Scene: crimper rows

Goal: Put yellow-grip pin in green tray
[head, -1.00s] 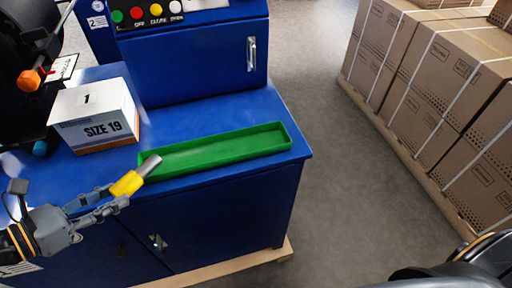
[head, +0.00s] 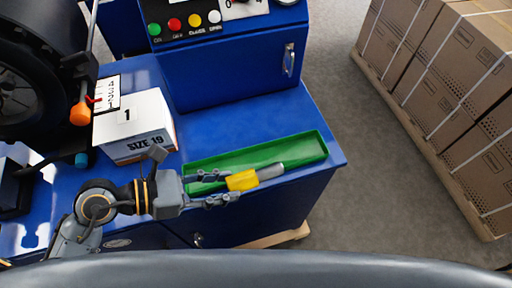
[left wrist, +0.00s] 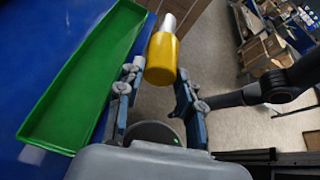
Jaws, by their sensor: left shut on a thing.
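The pin has a yellow grip (head: 242,180) and a grey metal end (head: 270,171) that points right. My left gripper (head: 228,187) is shut on the yellow grip. The pin also shows between the fingertips in the left wrist view (left wrist: 162,58). The long, shallow green tray (head: 300,148) lies along the front edge of the blue cabinet top. In the head view the pin overlaps the tray's near side. In the left wrist view the green tray (left wrist: 50,118) is left of the pin, with floor behind the pin. My right gripper is not in view.
A white box marked SIZE 19 (head: 135,125) stands left of the tray on the blue cabinet (head: 230,115). A button panel (head: 190,22) is behind. Stacked cartons (head: 455,80) stand on the right, across clear floor (head: 360,190).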

